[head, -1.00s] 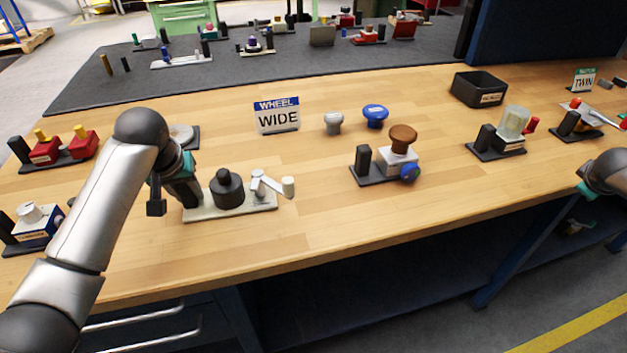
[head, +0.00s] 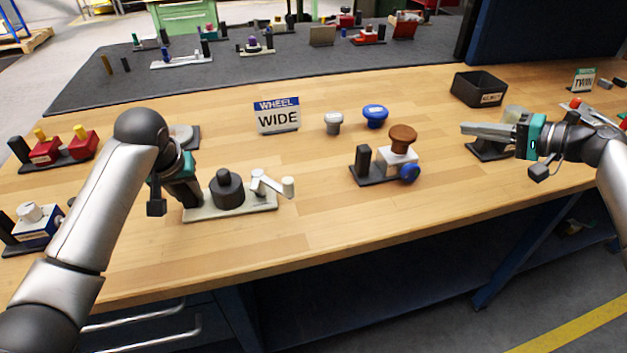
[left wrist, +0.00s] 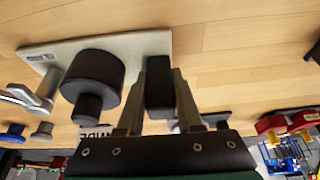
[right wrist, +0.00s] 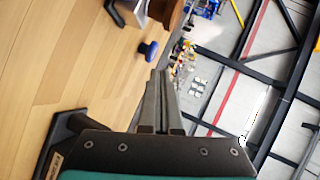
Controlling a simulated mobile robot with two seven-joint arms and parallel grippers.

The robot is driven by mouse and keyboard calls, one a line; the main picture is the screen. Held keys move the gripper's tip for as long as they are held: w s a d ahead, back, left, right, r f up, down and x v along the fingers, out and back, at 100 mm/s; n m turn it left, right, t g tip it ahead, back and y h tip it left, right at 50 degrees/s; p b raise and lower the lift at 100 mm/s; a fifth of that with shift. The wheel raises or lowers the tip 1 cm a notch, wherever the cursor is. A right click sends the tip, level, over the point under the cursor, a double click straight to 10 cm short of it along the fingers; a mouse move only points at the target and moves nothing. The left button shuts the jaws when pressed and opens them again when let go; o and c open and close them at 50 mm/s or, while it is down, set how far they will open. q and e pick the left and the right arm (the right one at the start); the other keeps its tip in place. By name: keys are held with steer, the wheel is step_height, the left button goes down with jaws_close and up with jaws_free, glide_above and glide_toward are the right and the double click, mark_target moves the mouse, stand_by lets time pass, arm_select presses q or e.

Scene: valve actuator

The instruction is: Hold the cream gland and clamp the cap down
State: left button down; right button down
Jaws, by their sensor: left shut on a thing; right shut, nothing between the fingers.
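The cream gland is a cream base plate (head: 250,203) near the table's front left, carrying a round black cap (head: 228,190) and a pale toggle clamp with a white-tipped handle (head: 287,187). The handle sticks out over the plate's right end. In the left wrist view, my left gripper (left wrist: 160,75) is shut on the black block (left wrist: 159,95) at the end of the cream plate (left wrist: 145,43), beside the black cap (left wrist: 92,78). My right gripper (head: 464,130) is shut and empty, well to the right of the gland, above the table; its closed fingers show in the right wrist view (right wrist: 157,80).
A fixture with a brown knob (head: 403,138) and blue knob stands between the gland and my right gripper. Loose grey (head: 333,123) and blue (head: 375,115) knobs and the WIDE sign (head: 277,116) stand behind. A black bin (head: 478,90) is at back right. The table in front is clear.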

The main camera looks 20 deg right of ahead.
steer(key=a+f+y, duration=0.1)
steer(key=a, duration=0.2)
steer(key=a+f+n+g+y, duration=0.1)
steer(key=a+y, duration=0.1)
steer(key=a, duration=0.2)
steer(key=s+a+f+y, duration=0.1)
steer(key=a+f, duration=0.1)
steer(key=a, duration=0.2)
steer(key=shift+s+n+g+y, duration=0.1)
steer(key=shift+n+g+y, duration=0.2)
steer(key=shift+g, duration=0.1)
steer(key=s+a+n+g+y, duration=0.1)
steer(key=a, duration=0.2)
steer(key=a+n+g+y, duration=0.1)
steer(key=a+y, duration=0.1)
steer(key=a, duration=0.2)
steer(key=s+a+g+y, duration=0.1)
steer(key=a, duration=0.2)
steer(key=shift+s+a+f+n+y, duration=0.3)
steer(key=shift+s+f+n, duration=0.05)
steer(key=shift+f+n, duration=0.05)
steer(key=x, duration=0.9)
steer(key=shift+a, duration=0.15)
steer(key=a, duration=0.3)
steer(key=shift+s+f, duration=0.1)
steer(key=shift+s, duration=0.3)
steer(key=shift+s+a, duration=0.15)
steer(key=shift+a, duration=0.4)
steer(key=shift+s+a, duration=0.1)
